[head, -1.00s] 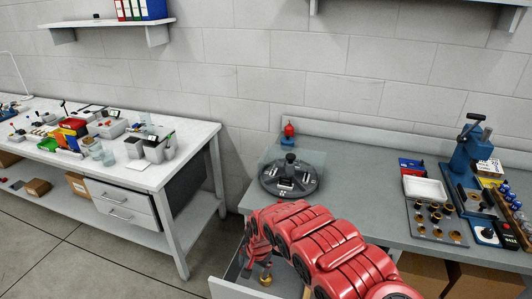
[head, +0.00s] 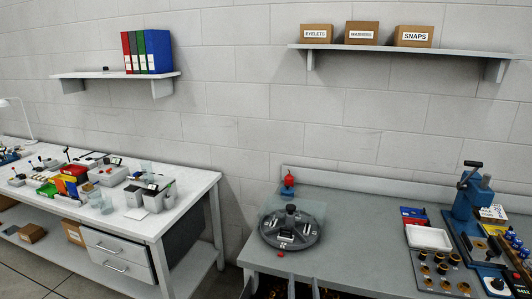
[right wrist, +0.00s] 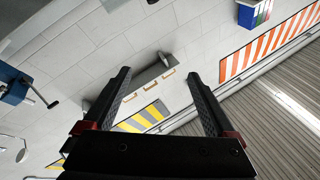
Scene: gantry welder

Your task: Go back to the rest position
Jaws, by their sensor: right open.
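My right gripper (right wrist: 160,74) shows in the right wrist view. Its two dark fingers stand wide apart, with nothing between them. Behind them are the pale block wall, a shelf and striped panels, seen tilted. In the head view neither arm nor gripper shows. My left gripper is in no view.
The grey bench (head: 375,240) bears a round dark fixture (head: 291,228), a white tray (head: 428,237) and a blue press (head: 467,200). An open drawer (head: 268,289) shows at its front edge. A white table (head: 188,190) with boxes stands left. A wall shelf (head: 400,49) hangs above.

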